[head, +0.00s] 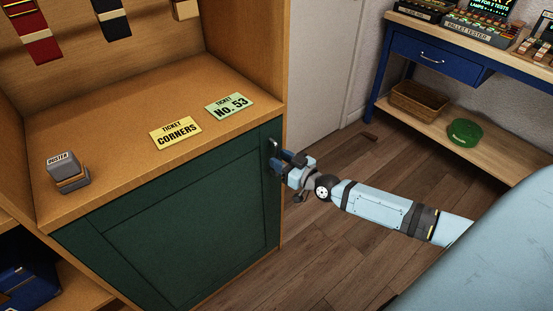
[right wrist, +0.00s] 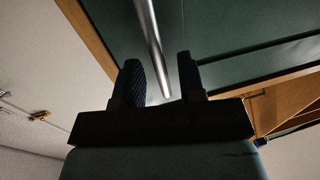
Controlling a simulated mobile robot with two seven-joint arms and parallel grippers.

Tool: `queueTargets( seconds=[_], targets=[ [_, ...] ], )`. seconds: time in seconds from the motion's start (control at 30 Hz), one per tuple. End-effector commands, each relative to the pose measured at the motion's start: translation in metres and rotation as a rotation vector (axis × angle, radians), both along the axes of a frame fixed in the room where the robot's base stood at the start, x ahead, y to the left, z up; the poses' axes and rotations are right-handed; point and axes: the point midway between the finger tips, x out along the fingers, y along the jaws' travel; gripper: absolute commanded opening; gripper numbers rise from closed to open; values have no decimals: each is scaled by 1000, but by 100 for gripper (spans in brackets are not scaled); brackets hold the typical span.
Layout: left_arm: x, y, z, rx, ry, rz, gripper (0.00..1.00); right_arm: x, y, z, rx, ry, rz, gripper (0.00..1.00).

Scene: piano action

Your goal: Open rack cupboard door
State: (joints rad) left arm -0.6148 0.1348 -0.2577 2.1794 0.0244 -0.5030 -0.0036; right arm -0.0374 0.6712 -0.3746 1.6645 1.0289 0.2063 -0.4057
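The green rack cupboard door (head: 170,225) is shut under the wooden counter. Its metal bar handle (head: 274,148) stands near the door's right edge. My right gripper (head: 276,166) is at the lower part of this handle. In the right wrist view the handle (right wrist: 150,45) runs down between the two dark fingers of the gripper (right wrist: 163,82). The fingers are apart, with gaps visible on both sides of the bar. The green door (right wrist: 215,30) fills the background there. My left gripper is not in view.
On the counter (head: 100,140) lie a yellow ticket (head: 175,132) and a green ticket (head: 229,105), beside a grey duster block (head: 67,173). A blue workbench (head: 430,62) stands at the back right, with a basket (head: 420,100) below. The wooden floor (head: 260,280) before the door is clear.

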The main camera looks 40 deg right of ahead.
Motion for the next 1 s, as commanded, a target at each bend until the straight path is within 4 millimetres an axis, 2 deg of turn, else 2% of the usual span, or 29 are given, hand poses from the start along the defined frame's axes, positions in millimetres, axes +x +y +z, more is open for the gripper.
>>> queueTargets(
  seconds=[0.2, 0.47, 0.5, 0.63, 1.0],
  targets=[
    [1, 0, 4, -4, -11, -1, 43, 16, 4, 0, -1, 0, 0, 37],
    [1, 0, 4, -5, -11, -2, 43, 17, 5, 0, -1, 1, 0, 37],
    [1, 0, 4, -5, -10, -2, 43, 17, 5, 0, -1, 0, 0, 32],
    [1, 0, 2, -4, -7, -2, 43, 17, 5, 0, -1, 0, 0, 2],
    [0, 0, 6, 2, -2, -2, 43, 10, 5, 2, 1, 1, -11, 0]
  ],
)
